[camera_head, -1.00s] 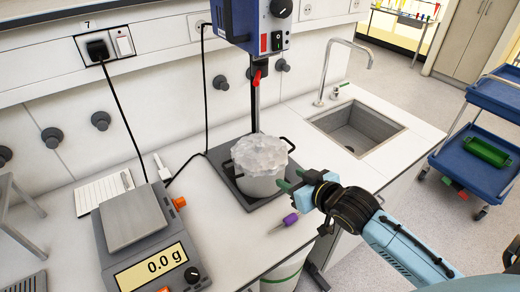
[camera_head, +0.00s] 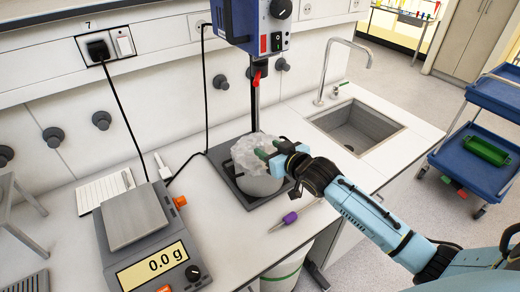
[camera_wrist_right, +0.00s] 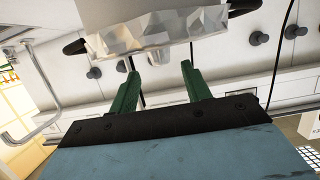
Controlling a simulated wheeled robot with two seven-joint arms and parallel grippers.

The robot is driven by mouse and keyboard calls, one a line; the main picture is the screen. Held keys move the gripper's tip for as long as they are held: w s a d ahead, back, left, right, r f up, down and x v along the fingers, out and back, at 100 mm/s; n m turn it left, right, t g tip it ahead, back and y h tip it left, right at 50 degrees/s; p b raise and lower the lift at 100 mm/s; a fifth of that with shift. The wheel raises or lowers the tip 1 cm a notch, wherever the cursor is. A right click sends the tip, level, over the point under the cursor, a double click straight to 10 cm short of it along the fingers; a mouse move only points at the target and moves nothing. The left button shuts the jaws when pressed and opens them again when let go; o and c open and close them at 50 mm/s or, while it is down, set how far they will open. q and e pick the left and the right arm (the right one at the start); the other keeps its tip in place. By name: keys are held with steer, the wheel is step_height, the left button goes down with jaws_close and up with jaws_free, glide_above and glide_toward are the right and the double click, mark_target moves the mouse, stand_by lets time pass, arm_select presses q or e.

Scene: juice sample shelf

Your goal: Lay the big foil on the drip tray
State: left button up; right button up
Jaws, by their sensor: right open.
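A big crumpled sheet of pale, translucent-looking foil (camera_head: 250,148) covers the top of a white pot (camera_head: 262,186) under the stirrer. In the right wrist view the faceted foil (camera_wrist_right: 160,35) hangs at the pot's rim. My right gripper (camera_head: 268,157) is at the right front edge of the foil, its green fingers pointing at it. In the wrist view the fingers (camera_wrist_right: 160,78) are spread, with a gap between them; whether they touch the foil I cannot tell. A slatted grey piece (camera_head: 28,282), possibly the drip tray, is cut off at the lower left. My left gripper is out of view.
A balance (camera_head: 150,245) reading 0.0 g stands left of the pot. A blue stirrer (camera_head: 252,22) overhangs the pot on a dark base plate (camera_head: 225,170). A purple-handled tool (camera_head: 290,217) lies in front. The sink (camera_head: 358,128) is at the right, and a stool-like frame (camera_head: 15,200) at the left.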

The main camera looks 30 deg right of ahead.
mark_target(261, 145)
steer(key=shift+x, duration=1.85)
steer(key=shift+a, duration=0.1)
steer(key=shift+c, duration=0.3)
steer(key=shift+r, duration=0.1)
jaws_close()
